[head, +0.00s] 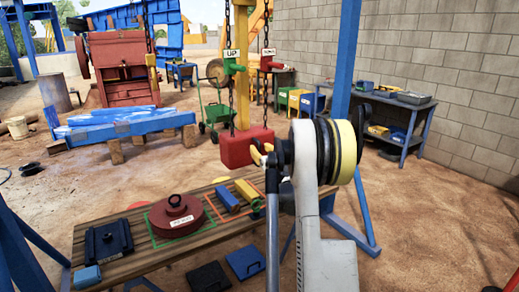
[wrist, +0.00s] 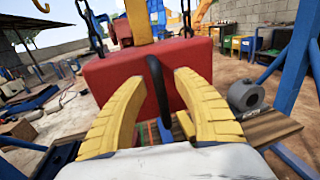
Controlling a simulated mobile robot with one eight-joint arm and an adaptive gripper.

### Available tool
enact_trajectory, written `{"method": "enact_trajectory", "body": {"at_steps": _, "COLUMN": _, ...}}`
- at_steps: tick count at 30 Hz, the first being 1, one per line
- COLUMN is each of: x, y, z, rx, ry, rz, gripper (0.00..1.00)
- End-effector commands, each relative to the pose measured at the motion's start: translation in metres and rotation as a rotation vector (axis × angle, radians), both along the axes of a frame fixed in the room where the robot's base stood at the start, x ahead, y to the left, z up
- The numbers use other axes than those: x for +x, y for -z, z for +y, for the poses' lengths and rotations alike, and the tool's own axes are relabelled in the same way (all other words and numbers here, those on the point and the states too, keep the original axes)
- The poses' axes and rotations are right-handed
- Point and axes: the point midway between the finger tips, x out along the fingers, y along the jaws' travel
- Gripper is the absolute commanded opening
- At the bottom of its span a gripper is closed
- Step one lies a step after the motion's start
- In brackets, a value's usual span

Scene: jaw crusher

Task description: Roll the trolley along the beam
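A red block (head: 247,148) hangs below a yellow upright part (head: 242,100), with dark chains (head: 231,95) beside it. The block fills the middle of the wrist view (wrist: 110,75). A black upright bar handle (wrist: 158,85) stands on its near face. My gripper (wrist: 159,82) has its two yellow fingers spread, one on each side of the handle, with visible gaps; the fingertips are close to the block's face. In the head view my gripper (head: 262,150) is at the block's right side, partly hidden by my wrist. The trolley and beam are not clearly in view.
A green "UP" tag (head: 232,55) and a red tag (head: 268,52) hang on the chains. Below stands a wooden bench (head: 90,272) with a round dark-red weight (head: 176,215) and several small parts. A blue post (head: 346,60) rises close behind my arm.

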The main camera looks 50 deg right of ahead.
Motion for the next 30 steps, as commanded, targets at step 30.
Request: {"method": "enact_trajectory", "body": {"at_steps": 30, "x": -0.097, "y": 0.000, "z": 0.050, "rx": 0.000, "ry": 0.001, "rz": 0.000, "gripper": 0.36}}
